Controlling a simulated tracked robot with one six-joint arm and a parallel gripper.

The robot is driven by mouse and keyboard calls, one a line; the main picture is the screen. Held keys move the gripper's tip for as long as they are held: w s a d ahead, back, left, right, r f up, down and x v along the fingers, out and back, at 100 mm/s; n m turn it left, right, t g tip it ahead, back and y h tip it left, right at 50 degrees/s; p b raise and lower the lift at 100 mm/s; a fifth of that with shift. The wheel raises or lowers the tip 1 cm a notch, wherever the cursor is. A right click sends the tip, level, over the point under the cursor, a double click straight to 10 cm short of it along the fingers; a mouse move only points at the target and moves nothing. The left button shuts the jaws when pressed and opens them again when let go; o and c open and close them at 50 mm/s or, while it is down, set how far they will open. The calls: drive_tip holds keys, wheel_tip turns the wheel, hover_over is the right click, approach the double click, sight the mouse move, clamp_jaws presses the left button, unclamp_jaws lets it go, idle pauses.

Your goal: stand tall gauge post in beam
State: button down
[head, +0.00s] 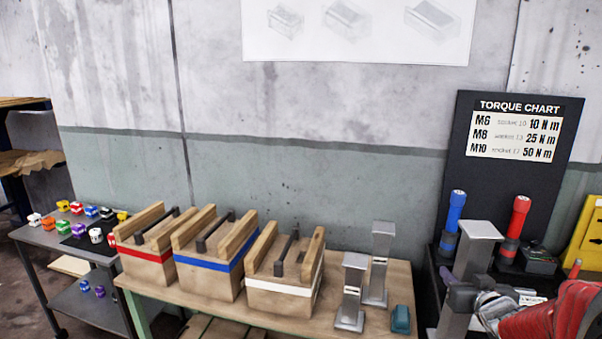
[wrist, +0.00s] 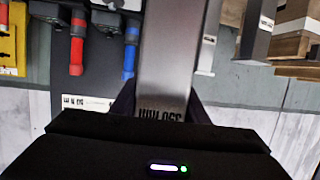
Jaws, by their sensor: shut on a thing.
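A tall grey metal gauge post (head: 472,260) with a wide flat top stands upright at the right, in front of the black bench. My gripper (head: 468,290) is shut on its shaft; the post's foot is not clearly visible. In the wrist view the post (wrist: 168,50) runs between my fingers (wrist: 163,105), with dark upside-down lettering near them. Two other grey metal posts, a shorter one (head: 352,292) and a taller one (head: 381,262), stand on the wooden table to the left, apart from the held post. No light beam is visible.
Blue (head: 455,215) and red (head: 518,220) tools stand on the black bench by the torque chart (head: 515,130).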

drive_tip(key=w+a+f+y, duration=0.1)
drive_tip(key=a+f, duration=0.2)
drive_tip(key=a, duration=0.5)
drive_tip(key=w+a+f+n, duration=0.1)
drive_tip(key=w+a+f, duration=0.1)
drive_tip(key=a, duration=0.6)
drive_tip(key=w+a+f+n+y, duration=0.1)
drive_tip(key=a+f, duration=0.3)
drive_tip(key=a, duration=0.5)
drive_tip(key=shift+w+f+y, duration=0.3)
drive_tip(key=shift+w+f, duration=0.05)
drive_tip(key=shift+w, duration=0.4)
drive_tip(key=shift+f, duration=0.1)
drive_tip(key=s+f, duration=0.5)
drive_tip(key=f, duration=0.1)
drive_tip(key=shift+s+f, duration=0.2)
drive_tip(key=shift+f, duration=0.55)
drive_tip(key=shift+s+f, duration=0.15)
drive_tip(key=shift+f, duration=0.65)
drive_tip(key=shift+s+f, duration=0.2)
drive_tip(key=shift+f, duration=0.55)
